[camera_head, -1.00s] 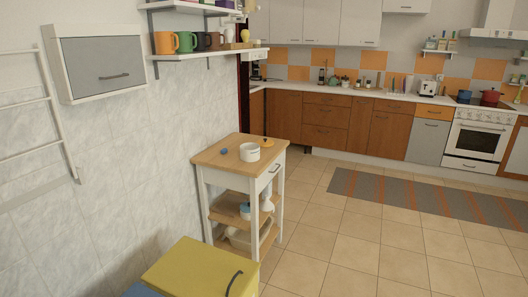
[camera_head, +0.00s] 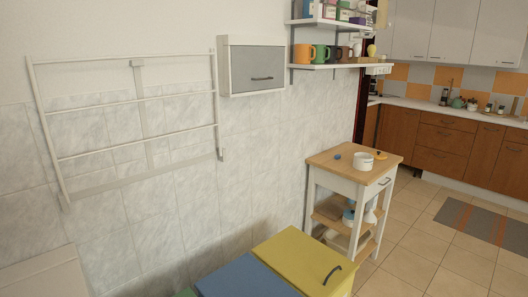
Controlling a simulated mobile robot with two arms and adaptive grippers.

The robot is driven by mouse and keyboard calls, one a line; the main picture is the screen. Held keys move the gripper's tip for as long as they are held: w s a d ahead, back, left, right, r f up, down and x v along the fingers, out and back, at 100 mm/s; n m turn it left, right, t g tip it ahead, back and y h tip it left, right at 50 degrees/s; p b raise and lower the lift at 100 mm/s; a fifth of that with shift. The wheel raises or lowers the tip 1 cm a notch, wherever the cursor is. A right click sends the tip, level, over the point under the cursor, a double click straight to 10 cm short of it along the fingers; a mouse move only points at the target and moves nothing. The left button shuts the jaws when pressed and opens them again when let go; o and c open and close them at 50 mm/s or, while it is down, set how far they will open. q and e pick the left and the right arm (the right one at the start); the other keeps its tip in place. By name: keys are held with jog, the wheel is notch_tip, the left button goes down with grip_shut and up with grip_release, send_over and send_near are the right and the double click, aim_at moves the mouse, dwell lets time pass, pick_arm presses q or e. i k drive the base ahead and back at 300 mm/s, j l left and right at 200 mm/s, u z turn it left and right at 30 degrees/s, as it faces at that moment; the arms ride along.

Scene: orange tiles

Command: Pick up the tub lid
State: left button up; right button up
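I cannot make out a tub lid for certain. A small wooden-topped cart (camera_head: 325,161) stands against the wall at right of centre. Whitish items, one with some blue, sit on the cart's lower shelves, too small and partly hidden to name. Neither of my grippers shows.
A yellow-topped bin (camera_head: 302,250) and a blue-topped bin (camera_head: 242,278) stand in front of the cart. A wall rack (camera_head: 140,98), a grey cabinet (camera_head: 254,70) and a mug shelf (camera_head: 335,66) hang above. Tiled floor (camera_head: 405,245) is clear right of the cart.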

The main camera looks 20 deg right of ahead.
aim_at(378, 155)
jog(key=i+l+u, duration=0.15)
jog(key=l, duration=0.3)
jog(key=i+l+u, duration=0.15)
jog(key=l, duration=0.35)
jog(key=i+l+u, duration=0.2)
jog(key=l, duration=0.3)
jog(key=l+u, duration=0.15)
jog(key=l, duration=0.4)
jog(key=i, duration=0.05)
